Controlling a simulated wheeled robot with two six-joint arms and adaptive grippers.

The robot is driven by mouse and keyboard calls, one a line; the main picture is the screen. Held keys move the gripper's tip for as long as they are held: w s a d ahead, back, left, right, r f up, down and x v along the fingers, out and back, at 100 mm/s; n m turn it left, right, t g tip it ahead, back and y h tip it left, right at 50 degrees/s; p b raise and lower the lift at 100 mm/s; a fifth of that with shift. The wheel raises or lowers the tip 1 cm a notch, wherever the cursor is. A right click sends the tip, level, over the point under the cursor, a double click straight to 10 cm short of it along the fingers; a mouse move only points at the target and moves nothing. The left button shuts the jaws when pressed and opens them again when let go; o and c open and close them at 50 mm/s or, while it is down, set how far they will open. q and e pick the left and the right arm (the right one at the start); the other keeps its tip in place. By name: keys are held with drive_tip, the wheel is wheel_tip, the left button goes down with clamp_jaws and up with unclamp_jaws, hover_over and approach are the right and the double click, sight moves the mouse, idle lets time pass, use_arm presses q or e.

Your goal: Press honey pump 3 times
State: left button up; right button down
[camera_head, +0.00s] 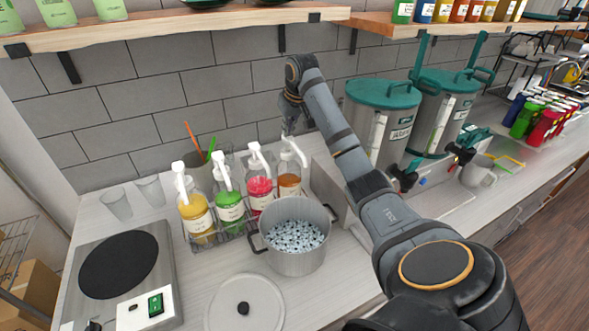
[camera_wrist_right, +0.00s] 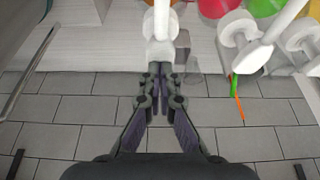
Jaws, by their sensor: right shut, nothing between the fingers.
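The amber bottle (camera_head: 290,184), which looks like the honey, stands at the right end of a row of pump bottles and has a white pump head (camera_head: 292,149). My right gripper (camera_head: 290,127) is just above and behind this pump head, fingers shut and pointing down. In the right wrist view, the closed fingertips (camera_wrist_right: 159,72) are right by the white pump (camera_wrist_right: 162,22); I cannot tell whether they touch it. The label is not legible. My left gripper is not in view.
Red (camera_head: 260,191), green (camera_head: 229,205) and yellow (camera_head: 196,216) pump bottles stand close by in a wire rack. A pot (camera_head: 297,263) sits in front. Steel dispensers (camera_head: 382,118) stand right of my arm. A wooden shelf (camera_head: 175,28) runs above.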

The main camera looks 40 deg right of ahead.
sight(288, 138)
drive_tip(key=shift+s+f+b, duration=0.1)
drive_tip(key=shift+f+b, duration=0.7)
drive_tip(key=shift+f, duration=0.95)
drive_tip(key=shift+r, duration=0.1)
wheel_tip(288, 138, up, 3)
drive_tip(key=p, duration=0.3)
drive_tip(key=shift+f, duration=0.2)
drive_tip(key=shift+r+b, duration=0.2)
drive_tip(key=shift+b, duration=0.1)
drive_tip(key=shift+r, duration=0.7)
wheel_tip(288, 138, up, 6)
